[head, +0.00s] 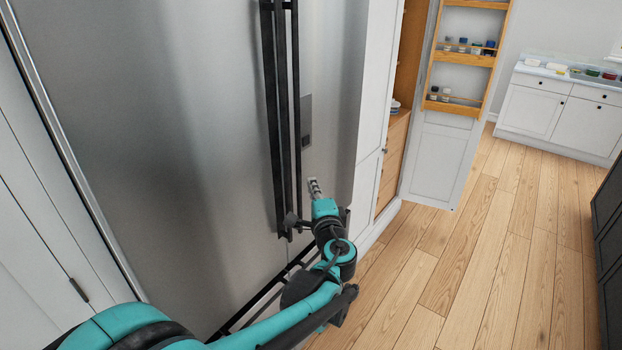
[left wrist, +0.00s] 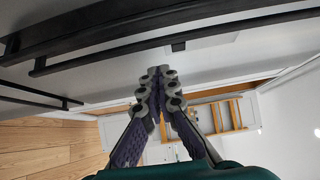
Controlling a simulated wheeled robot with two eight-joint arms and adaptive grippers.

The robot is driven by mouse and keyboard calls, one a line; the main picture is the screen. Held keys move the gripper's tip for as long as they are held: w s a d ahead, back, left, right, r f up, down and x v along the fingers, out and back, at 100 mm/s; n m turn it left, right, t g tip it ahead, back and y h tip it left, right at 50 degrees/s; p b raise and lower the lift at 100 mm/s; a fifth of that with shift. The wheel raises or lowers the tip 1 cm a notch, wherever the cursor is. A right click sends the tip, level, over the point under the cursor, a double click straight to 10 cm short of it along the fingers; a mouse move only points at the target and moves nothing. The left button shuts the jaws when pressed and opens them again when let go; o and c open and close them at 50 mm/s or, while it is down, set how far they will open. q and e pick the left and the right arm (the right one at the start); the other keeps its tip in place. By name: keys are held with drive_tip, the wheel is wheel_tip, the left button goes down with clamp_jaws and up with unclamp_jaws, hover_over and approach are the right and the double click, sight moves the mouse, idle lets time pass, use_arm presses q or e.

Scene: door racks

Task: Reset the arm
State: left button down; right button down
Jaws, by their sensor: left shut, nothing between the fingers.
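My left arm comes in from the lower left in the head view, with teal and black links. My left gripper (head: 314,188) is in front of the steel fridge, just right of the lower end of the black door handles (head: 281,120). In the left wrist view the gripper's fingers (left wrist: 160,75) are together at the tips with nothing between them. The handles (left wrist: 130,40) run across the top of that view, apart from the fingertips. My right gripper is not in view.
The steel fridge (head: 180,130) fills the left of the head view. Right of it stands an open cabinet door with wooden racks (head: 462,59) holding several small jars. A white counter cabinet (head: 560,105) is at the back right. The wooden floor (head: 480,260) is clear.

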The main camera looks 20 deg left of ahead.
use_arm(q)
drive_tip(key=p+v, duration=0.1)
drive_tip(key=v, duration=0.5)
drive_tip(key=s+a+f+n+g+h+b, duration=0.25)
drive_tip(key=s+a+f+n+g, duration=0.4)
drive_tip(key=s+f, duration=0.5)
drive_tip(key=s+d+f+n+g+h, duration=0.1)
drive_tip(key=s+d+f+n+h, duration=0.1)
drive_tip(key=s, duration=0.4)
drive_tip(key=s+d+f+n+g+h, duration=0.1)
drive_tip(key=s+d+f+n+h, duration=0.2)
drive_tip(key=s, duration=0.3)
drive_tip(key=shift+d+f+n+h+b, duration=0.4)
drive_tip(key=shift+d+f+h, duration=0.3)
drive_tip(key=shift+f, duration=0.2)
idle(4.2)
